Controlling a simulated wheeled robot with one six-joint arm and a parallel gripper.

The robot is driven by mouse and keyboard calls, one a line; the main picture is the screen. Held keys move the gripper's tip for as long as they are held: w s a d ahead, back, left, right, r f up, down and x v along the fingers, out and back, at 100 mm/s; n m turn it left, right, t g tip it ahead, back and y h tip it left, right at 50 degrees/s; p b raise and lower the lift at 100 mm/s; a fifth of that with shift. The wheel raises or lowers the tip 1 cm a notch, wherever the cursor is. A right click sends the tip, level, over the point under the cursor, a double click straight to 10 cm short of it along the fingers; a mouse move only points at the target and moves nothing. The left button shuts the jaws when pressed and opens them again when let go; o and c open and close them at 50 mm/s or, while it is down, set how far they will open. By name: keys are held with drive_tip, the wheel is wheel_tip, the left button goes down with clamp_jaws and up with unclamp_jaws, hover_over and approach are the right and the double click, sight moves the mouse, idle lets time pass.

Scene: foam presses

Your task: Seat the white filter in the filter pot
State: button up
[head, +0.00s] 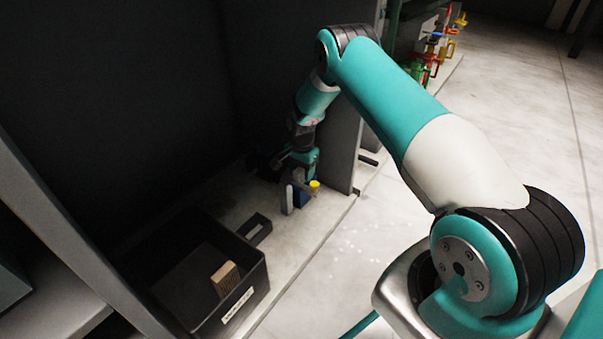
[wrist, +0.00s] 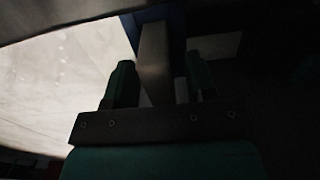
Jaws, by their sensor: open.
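My gripper (head: 293,172) is low in the dark bay, close to a blue body with a yellow knob (head: 314,186). In the wrist view its two fingers (wrist: 162,78) are apart, with a grey upright piece (wrist: 154,58) showing between them. I cannot tell whether the fingers touch it. The blue body (head: 300,199) shows behind that piece in the wrist view (wrist: 176,24). I cannot make out a white filter for certain in either view. I cannot tell whether the blue body is the filter pot.
A black bin (head: 262,281) with a pale label stands at the front left and holds a tan ribbed block (head: 225,279). A small dark tray (head: 262,234) lies behind it. A grey panel (head: 342,150) stands right of my gripper. Open pale floor (head: 330,285) lies to the right.

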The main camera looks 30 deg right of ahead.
wheel_tip(320, 180, up, 10)
drive_tip(key=p, duration=0.5)
drive_tip(key=shift+r, duration=0.2)
